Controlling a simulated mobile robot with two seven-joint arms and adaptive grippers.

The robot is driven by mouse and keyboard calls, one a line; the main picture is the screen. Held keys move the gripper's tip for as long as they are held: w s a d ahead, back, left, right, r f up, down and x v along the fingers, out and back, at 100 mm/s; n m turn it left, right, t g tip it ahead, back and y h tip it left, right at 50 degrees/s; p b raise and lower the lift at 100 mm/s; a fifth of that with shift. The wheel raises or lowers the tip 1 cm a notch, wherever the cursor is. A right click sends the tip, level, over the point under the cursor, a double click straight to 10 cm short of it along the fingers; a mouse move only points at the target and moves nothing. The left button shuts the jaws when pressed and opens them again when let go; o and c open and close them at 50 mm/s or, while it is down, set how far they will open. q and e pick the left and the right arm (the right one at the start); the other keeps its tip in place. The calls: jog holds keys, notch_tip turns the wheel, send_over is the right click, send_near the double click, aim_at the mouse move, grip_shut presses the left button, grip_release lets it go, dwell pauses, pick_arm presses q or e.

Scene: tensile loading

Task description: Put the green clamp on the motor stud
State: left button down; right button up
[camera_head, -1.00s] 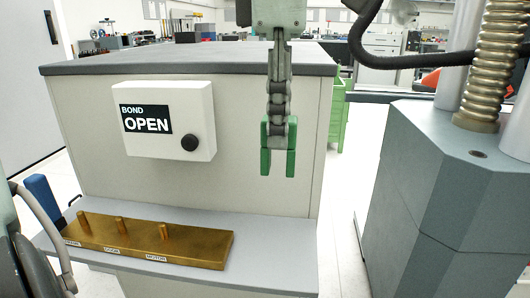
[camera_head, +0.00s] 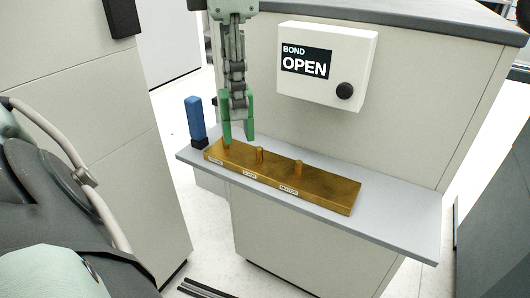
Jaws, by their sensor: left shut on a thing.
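The green clamp (camera_head: 250,118) hangs with its two prongs pointing down. My left gripper (camera_head: 238,97), grey and seen nearly edge-on, is shut on the clamp from above. The clamp is at the left end of the brass bar (camera_head: 335,192), close to the leftmost stud (camera_head: 227,144) in the picture; I cannot tell whether they touch. The motor stud (camera_head: 298,167) stands upright and bare, the rightmost of three, above the label reading MOTOR (camera_head: 288,190). The clamp is to the left of it. My right gripper is not in view.
A blue block with a black base (camera_head: 195,120) stands at the left end of the grey shelf (camera_head: 400,222). A white box reading BOND OPEN (camera_head: 318,88), with a black knob, is on the cabinet face above. The shelf's right end is clear.

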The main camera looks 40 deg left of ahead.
pick_arm(q)
jog(key=shift+w+f, duration=0.1)
jog(key=shift+f, duration=0.2)
jog(key=w+d+f, duration=0.1)
jog(key=w+f, duration=0.1)
jog(key=w, duration=0.1)
jog(key=w+d+f, duration=0.1)
jog(key=w+f, duration=0.1)
jog(key=w, duration=0.2)
jog(key=w+d+f, duration=0.2)
jog(key=w, duration=0.1)
jog(key=shift+w+d+f, duration=0.1)
jog(key=shift+w+f, duration=0.1)
jog(key=shift+f, duration=0.1)
notch_tip(320, 180, down, 4)
jog(key=shift+f, duration=0.1)
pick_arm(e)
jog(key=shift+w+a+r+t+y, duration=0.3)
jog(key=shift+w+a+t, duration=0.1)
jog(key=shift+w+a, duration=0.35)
pick_arm(q)
jog(key=shift+b, duration=0.4)
jog(key=c, duration=1.2)
grip_release()
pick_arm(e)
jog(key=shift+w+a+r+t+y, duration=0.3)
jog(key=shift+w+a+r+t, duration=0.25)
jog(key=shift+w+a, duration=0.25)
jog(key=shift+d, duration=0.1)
